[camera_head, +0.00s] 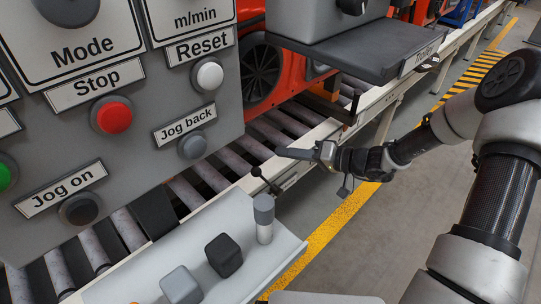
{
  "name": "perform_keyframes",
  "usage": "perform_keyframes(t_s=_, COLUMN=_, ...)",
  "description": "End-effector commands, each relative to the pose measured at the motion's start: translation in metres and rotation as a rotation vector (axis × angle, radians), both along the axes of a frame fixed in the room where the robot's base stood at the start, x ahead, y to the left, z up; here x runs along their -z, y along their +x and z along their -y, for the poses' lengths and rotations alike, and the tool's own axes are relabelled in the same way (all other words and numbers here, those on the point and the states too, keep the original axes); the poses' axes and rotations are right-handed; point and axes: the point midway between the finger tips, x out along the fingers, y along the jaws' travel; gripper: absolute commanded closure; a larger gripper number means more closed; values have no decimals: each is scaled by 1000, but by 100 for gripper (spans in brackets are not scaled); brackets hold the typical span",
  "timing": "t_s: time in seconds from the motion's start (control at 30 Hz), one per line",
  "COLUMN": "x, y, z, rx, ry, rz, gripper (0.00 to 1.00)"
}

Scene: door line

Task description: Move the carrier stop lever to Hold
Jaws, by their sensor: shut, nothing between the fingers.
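A small black lever with a ball knob (257,172) sticks out from the near side rail of the roller conveyor, just below the middle of the view. It looks like the carrier stop lever, but I can read no Hold mark or label on it. Its rod slants down to the right from the knob. My gripper (281,153) is shut and empty, reaching in from the right with its fingers pointing left. Its tips show slightly above and to the right of the knob. I cannot tell the depth gap, but they appear apart.
A grey control panel (150,110) with Stop, Reset, Jog back and Jog on buttons fills the left. A pale shelf (135,287) holds a grey cylinder (264,220), a black block (224,256) and a grey block (181,286). A dark tray (350,50) overhangs the conveyor above.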

Motion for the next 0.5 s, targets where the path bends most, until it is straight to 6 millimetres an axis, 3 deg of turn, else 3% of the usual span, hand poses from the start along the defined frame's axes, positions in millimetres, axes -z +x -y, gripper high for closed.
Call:
perform_keyframes(t_s=0.2, x=-12, y=-12, z=37, rx=4, ry=0, rz=1, gripper=100)
perform_keyframes(t_s=0.5, x=-16, y=-18, z=51, rx=2, ry=1, rz=2, gripper=100)
